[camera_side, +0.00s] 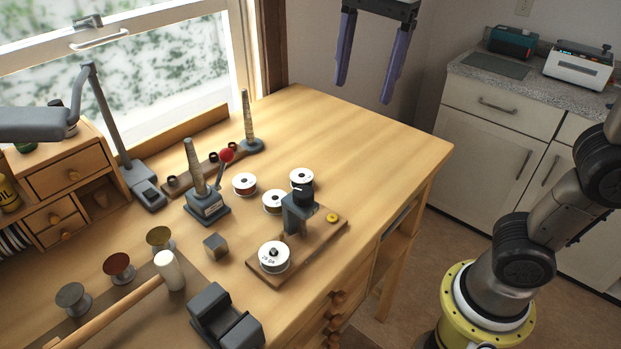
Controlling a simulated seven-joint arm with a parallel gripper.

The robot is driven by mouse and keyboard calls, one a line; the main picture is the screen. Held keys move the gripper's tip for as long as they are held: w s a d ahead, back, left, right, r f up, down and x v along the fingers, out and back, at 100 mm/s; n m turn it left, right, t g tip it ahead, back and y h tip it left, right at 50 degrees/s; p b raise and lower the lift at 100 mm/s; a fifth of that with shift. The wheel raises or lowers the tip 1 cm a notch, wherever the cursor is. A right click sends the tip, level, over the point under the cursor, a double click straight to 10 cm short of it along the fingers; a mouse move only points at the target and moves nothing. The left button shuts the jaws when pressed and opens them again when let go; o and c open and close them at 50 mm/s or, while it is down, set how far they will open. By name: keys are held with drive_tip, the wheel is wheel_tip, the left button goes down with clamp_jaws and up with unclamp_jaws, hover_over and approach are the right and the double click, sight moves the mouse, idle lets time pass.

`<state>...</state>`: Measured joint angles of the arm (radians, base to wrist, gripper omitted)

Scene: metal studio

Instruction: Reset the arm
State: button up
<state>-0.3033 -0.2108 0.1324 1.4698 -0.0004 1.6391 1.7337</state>
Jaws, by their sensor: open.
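My gripper (368,62) is at the top of the view, above and behind the far part of the wooden workbench (345,135). Its two purple fingers hang downward and stand apart, with nothing between them. The gripper's upper part is cut off by the picture's top edge. My arm's lower links (525,245) show at the right, beside the bench. The gripper touches nothing that I can see.
A ring mandrel (197,170), red-knobbed lever (226,156), mallet (169,270) and desk lamp (100,110) crowd the left. The bench's far right is clear. A counter (460,65) stands behind.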

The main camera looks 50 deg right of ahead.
drive_tip(key=s+d+f+n+t, duration=0.2)
drive_tip(key=s+d+f+n, duration=0.2)
drive_tip(key=f+n, duration=0.4)
drive_tip(key=s+d+f+n+t, duration=0.2)
drive_tip(key=s+d+f+n, duration=0.2)
drive_tip(key=s+f+n, duration=0.2)
drive_tip(key=shift+s+d+f+n, duration=0.2)
drive_tip(key=shift+f+n, duration=0.65)
drive_tip(key=shift+n, duration=0.35)
